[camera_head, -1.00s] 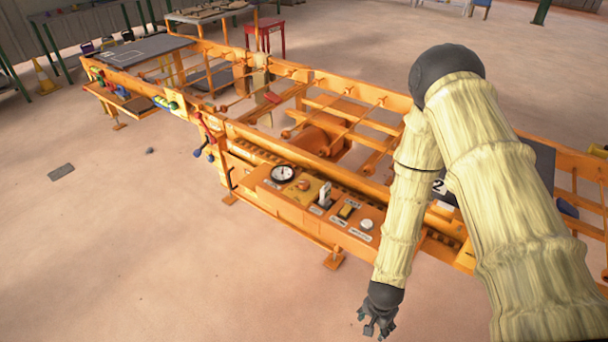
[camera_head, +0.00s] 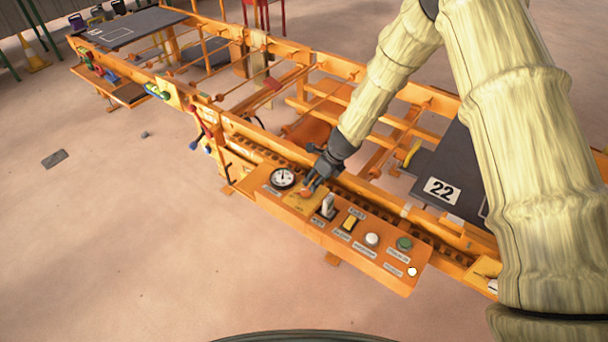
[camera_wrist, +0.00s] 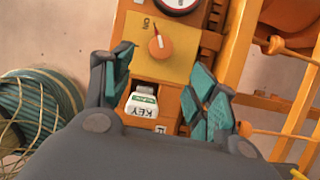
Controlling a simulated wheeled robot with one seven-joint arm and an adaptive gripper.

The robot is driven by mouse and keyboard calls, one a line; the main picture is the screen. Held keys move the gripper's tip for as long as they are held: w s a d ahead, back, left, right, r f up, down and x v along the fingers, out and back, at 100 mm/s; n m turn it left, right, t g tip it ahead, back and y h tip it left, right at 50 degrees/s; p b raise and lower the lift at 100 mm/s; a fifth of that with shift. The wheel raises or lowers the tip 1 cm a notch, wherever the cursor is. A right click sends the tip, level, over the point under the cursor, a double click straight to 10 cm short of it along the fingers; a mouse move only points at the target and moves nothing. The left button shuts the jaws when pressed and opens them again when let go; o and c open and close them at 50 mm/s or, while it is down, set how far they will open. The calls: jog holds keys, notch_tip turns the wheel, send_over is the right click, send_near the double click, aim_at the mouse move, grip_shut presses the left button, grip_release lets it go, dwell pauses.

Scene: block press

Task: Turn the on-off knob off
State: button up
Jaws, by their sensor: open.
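The on-off knob is a round orange knob (camera_wrist: 160,46) with a pale pointer line, on a yellow plate marked ON. The pointer is directed toward the upper part of the wrist view, near the ON mark. In the head view the knob (camera_head: 306,195) is partly covered by my fingers. My gripper (camera_head: 315,182) is above the orange control panel (camera_head: 385,263), close to the knob. In the wrist view my gripper (camera_wrist: 162,88) has its teal-padded fingers spread apart, empty, with the knob ahead between them. I cannot tell if a finger touches it.
A white KEY piece (camera_wrist: 142,104) stands beside the knob. A dial gauge (camera_head: 282,178) is on its other side. A yellow switch (camera_head: 350,222), a white button (camera_head: 372,239) and a green button (camera_head: 404,243) line the panel. Orange rails lie behind; the front floor is clear.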

aim_at(307, 190)
jog(key=x, duration=0.2)
jog(key=p+x, duration=0.1)
jog(key=x, duration=0.2)
jog(key=p+x, duration=0.1)
jog(key=x, duration=0.1)
jog(key=shift+w+a+f, duration=0.2)
jog(key=shift+w+a, duration=0.05)
jog(key=shift+w, duration=0.15)
jog(key=shift+s+a+f, duration=0.1)
jog(key=shift+a+f, duration=0.2)
jog(key=shift+f, duration=0.35)
jog(key=shift+w+a+f, duration=0.1)
jog(key=shift+w+f, duration=0.2)
jog(key=shift+f, duration=0.35)
jog(key=shift+r, duration=0.1)
jog(key=shift+s, duration=0.1)
jog(key=shift+c, duration=0.2)
jog(key=c, duration=1)
